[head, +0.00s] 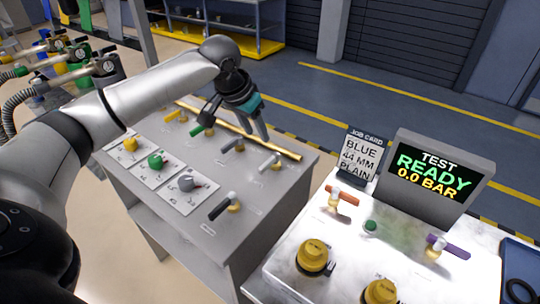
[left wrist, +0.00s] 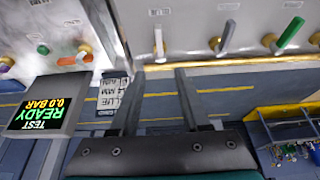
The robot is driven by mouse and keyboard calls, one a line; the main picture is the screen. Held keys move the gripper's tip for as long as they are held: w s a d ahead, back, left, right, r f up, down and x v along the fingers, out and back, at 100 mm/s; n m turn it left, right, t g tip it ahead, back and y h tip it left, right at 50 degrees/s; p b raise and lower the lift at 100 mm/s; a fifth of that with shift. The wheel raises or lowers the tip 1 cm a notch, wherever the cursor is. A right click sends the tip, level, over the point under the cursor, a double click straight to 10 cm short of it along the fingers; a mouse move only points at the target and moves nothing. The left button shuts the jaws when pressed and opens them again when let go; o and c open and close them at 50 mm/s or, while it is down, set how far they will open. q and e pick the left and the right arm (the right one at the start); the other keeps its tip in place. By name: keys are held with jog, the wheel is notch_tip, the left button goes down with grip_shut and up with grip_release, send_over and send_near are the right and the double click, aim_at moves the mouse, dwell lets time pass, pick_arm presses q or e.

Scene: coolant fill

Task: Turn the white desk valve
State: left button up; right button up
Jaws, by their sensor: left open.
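The white desk valve (head: 270,162) is a white lever on a brass stem near the right side of the grey desk top. It also shows in the left wrist view (left wrist: 158,43), beyond the fingertips and roughly between them in the picture. My left gripper (head: 238,126) is open and empty above the back of the desk, apart from the white lever. Its two spread fingers show in the left wrist view (left wrist: 158,80). My right gripper is not in view.
A grey lever (head: 233,146) and a green lever (head: 198,130) stand left of the white one; a black lever (head: 220,206) is in front. A brass rail (head: 240,130) runs along the desk's back. At right are a screen (head: 437,177) reading READY and a job card (head: 358,158).

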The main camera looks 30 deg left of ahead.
aim_at(270, 160)
pick_arm(q)
jog(key=b+x, duration=0.2)
jog(key=x, duration=1.1)
jog(key=shift+s, duration=0.1)
grip_shut()
dwell(0.9)
